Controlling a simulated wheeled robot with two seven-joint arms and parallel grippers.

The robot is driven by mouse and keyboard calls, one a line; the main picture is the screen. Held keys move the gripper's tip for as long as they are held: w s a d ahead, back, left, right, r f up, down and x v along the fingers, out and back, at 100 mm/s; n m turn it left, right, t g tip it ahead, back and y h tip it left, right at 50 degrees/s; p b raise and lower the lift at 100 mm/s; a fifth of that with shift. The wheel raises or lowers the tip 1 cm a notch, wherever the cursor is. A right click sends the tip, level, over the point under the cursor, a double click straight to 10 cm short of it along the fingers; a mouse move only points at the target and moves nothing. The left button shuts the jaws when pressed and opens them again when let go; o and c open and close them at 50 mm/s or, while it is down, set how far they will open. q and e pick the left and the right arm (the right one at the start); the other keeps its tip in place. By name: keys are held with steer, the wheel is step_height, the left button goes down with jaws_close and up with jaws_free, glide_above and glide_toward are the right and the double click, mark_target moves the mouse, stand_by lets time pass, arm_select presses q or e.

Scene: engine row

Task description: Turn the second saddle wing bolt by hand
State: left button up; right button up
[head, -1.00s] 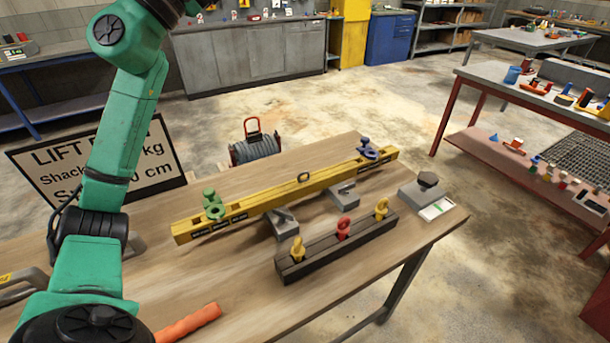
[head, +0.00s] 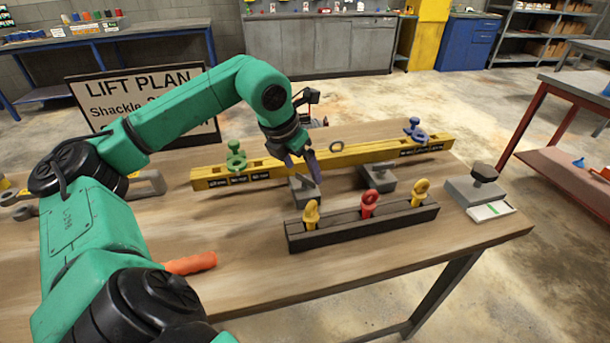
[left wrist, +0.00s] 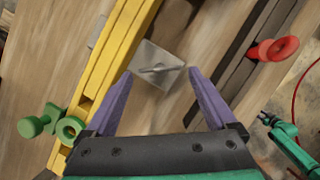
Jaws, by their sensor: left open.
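Two grey saddle blocks with wing bolts stand by the yellow beam (head: 290,168), a left one (head: 303,190) and a right one (head: 378,178). My left gripper (head: 303,165) is open and empty, just above the left block. In the left wrist view, this block's wing bolt (left wrist: 162,69) lies between and beyond the tips of the purple fingers, with no contact that I can see. The right block is apart from the gripper. A green arm (left wrist: 288,142), apparently my right one, shows at the wrist view's right edge; its gripper is unclear.
A dark rack (head: 360,225) with yellow and red eye bolts stands in front of the blocks. A green shackle (head: 236,160) and a blue one (head: 415,131) sit on the beam. An orange handle (head: 190,263) lies near my arm.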

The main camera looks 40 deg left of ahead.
mark_target(306, 182)
arm_select(q)
steer(key=shift+x, duration=1.45)
steer(key=c, duration=1.1)
steer(key=shift+r, duration=0.1)
arm_select(e)
steer(key=shift+d+r, duration=0.3)
steer(key=shift+d, duration=0.1)
arm_select(q)
steer(key=shift+p, duration=0.35)
arm_select(e)
steer(key=shift+r, duration=0.1)
arm_select(q)
steer(key=shift+r+n+y+p, duration=0.15)
steer(key=shift+n+y+p, duration=0.15)
steer(key=shift+n+p, duration=0.5)
steer(key=shift+d+n+y+p, duration=0.1)
steer(key=shift+n+y+p, duration=0.3)
steer(key=shift+n+p, duration=0.65)
steer(key=n+y, duration=0.1)
steer(key=n, duration=0.3)
steer(key=shift+d+g+p, duration=0.1)
steer(key=shift+g+p, duration=0.3)
steer(key=shift+w+f+n+g+y, duration=0.15)
steer(key=shift+n+g+y, duration=0.4)
steer(key=shift+n, duration=1)
arm_select(e)
steer(key=shift+a+r, duration=0.2)
steer(key=shift+r, duration=2.3)
arm_select(q)
steer(key=shift+f, duration=0.1)
